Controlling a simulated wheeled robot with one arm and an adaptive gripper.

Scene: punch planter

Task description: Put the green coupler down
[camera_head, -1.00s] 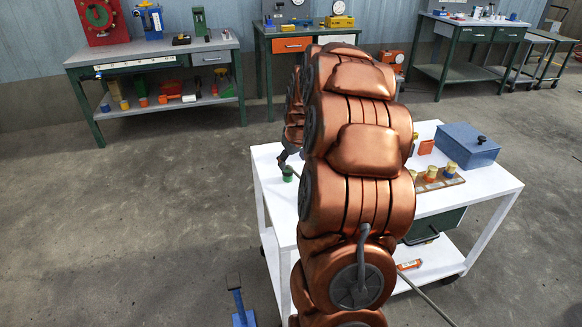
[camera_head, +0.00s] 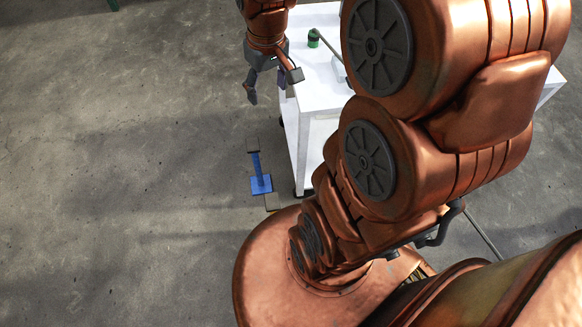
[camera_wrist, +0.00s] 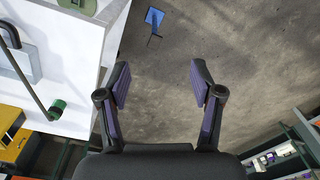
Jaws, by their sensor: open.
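In the wrist view the green coupler (camera_wrist: 57,107) shows at the left, well apart from my fingers. My gripper (camera_head: 266,84) is open and points down beside the cart's left edge, over the floor. In the wrist view my gripper (camera_wrist: 160,75) has its two fingers spread with nothing between them. Whether the coupler is joined to the rod I cannot tell.
The white cart (camera_head: 318,92) stands right of my gripper, partly hidden by my arm. A blue stand (camera_head: 260,183) is on the floor below; it also shows in the wrist view (camera_wrist: 154,17). The floor to the left is clear.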

